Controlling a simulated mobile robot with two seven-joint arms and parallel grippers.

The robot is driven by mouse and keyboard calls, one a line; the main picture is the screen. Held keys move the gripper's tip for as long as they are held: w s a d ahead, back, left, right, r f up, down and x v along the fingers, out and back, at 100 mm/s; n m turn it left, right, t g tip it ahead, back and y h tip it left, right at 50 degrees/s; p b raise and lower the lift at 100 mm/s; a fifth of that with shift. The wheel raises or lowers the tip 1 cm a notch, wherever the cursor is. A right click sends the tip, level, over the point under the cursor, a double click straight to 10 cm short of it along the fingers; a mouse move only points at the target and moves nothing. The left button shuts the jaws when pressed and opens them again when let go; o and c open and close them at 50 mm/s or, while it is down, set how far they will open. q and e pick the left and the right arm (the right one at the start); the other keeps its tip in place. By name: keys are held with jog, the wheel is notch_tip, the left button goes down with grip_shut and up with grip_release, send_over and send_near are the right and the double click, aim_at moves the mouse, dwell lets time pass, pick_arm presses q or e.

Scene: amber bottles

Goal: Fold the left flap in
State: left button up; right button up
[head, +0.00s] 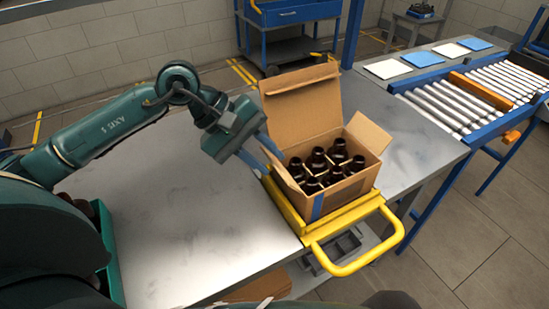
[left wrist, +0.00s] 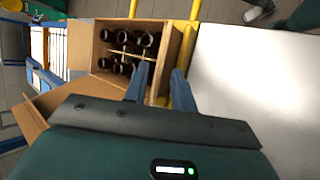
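An open cardboard box (head: 345,190) holds several dark amber bottles (head: 318,160) standing upright, with a divider between them. The left flap (head: 284,176) stands up and leans outward along the box's left side. The box also shows in the left wrist view (left wrist: 171,60), with its bottles (left wrist: 124,40). My left gripper (head: 266,152) is at the box's left side, close to the left flap. Its two blue fingers (left wrist: 158,84) are apart, over the box's near edge. I cannot tell whether they touch the flap. My right gripper is not in view.
The tall back flap (head: 305,108) stands upright and the right flap (head: 370,134) is raised. The box sits on a yellow frame with a handle (head: 352,264). The metal table (head: 190,225) is clear on the left. A roller conveyor (head: 465,98) lies on the right.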

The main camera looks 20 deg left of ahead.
aim_at(281, 169)
pick_arm(q)
jog(key=shift+x, duration=1.4)
jog(key=shift+c, duration=0.3)
grip_shut()
